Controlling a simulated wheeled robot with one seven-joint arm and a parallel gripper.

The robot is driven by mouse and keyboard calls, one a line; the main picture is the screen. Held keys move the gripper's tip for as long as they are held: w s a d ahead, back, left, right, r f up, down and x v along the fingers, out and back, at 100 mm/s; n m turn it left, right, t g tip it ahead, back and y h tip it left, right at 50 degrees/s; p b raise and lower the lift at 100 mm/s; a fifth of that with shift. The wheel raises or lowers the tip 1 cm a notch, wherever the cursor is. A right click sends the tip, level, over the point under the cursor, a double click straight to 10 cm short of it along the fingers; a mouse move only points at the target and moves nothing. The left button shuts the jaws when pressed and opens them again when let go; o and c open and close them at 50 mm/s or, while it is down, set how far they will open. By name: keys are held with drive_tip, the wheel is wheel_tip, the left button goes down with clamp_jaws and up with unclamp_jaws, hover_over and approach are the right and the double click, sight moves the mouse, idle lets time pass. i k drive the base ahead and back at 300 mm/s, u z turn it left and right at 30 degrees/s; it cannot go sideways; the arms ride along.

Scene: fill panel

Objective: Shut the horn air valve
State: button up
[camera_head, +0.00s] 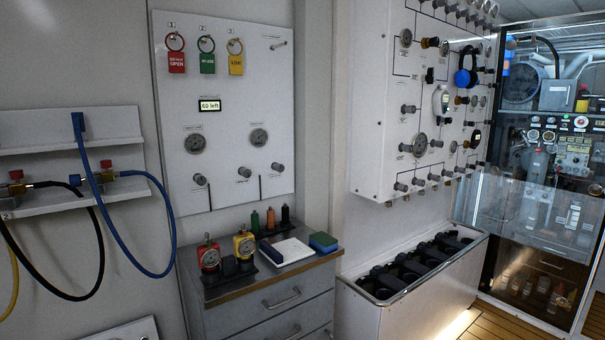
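I cannot tell which valve is the horn air valve, as the small labels are unreadable. The white panel (262,95) at the centre left carries two gauges, one at left (195,143) and one at right (258,137). Below them are a left knob (200,180), a middle knob (244,172) and a right knob (278,167). A larger fill panel (375,150) at the right carries many grey knobs, gauges and piping lines. Blue headphones (467,68) hang on it. My gripper is not in view.
A drawer cabinet (285,296) under the left panel holds red and yellow gauged devices, bottles and a tray. A white trough (357,318) with dark cylinders stands below the fill panel. Hoses hang from the left shelf (70,205). Wooden floor (487,327) shows at lower right.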

sight(247, 173)
drive_tip(key=z, duration=1.1)
drive_tip(key=k, duration=1.6)
drive_tip(key=u, duration=1.45)
drive_tip(key=i, duration=1)
